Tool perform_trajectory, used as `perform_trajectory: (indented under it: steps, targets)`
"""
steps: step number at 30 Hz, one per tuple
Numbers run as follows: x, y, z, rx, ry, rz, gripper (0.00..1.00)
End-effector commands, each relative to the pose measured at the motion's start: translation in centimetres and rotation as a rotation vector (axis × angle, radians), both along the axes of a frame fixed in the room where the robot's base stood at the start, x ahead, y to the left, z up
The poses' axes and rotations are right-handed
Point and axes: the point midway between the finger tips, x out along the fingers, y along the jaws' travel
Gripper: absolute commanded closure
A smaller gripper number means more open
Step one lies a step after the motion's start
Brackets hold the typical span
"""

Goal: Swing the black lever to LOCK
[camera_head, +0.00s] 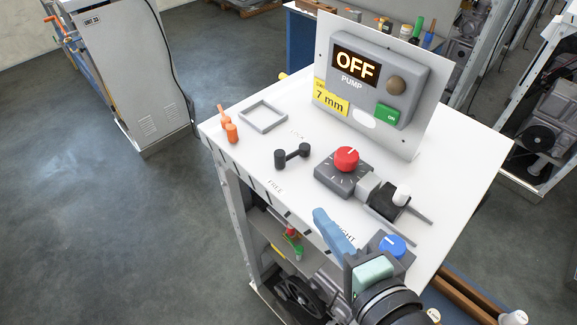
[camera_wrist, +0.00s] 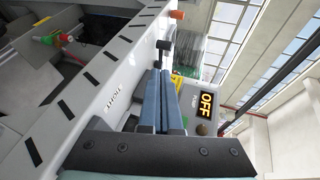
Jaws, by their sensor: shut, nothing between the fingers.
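The black lever (camera_head: 292,155) is on the white table top, with a thick round end at the left and a smaller one at the right. The word LOCK (camera_head: 297,134) is printed behind it and FREE (camera_head: 275,187) in front. The lever lies between the two words. It shows small and dark in the wrist view (camera_wrist: 163,45), beyond my fingertips. My gripper (camera_head: 319,214) has blue fingers held together, empty, in front of the lever and to its right, apart from it. In the wrist view my gripper (camera_wrist: 159,72) points toward the lever.
A red knob (camera_head: 346,158) on a grey block stands right of the lever. A grey square frame (camera_head: 263,117) and an orange peg (camera_head: 231,132) are to the left. The OFF pump panel (camera_head: 362,80) stands behind. A blue knob (camera_head: 392,246) is near my wrist.

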Motion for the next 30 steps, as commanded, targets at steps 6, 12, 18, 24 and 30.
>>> perform_trajectory:
  steps: [6, 12, 18, 24, 30]
  targets:
    - [-0.2, 0.1, 0.0, 0.024, 0.004, -0.001, 1.00]
    - [-0.1, 0.1, 0.0, 0.022, 0.003, -0.001, 1.00]
    - [1.8, 0.9, -0.5, 0.022, 0.005, 0.002, 1.00]
    - [5.5, 2.5, -1.6, 0.021, 0.006, 0.002, 1.00]
    - [8.9, 3.9, -2.8, 0.019, 0.005, 0.001, 1.00]
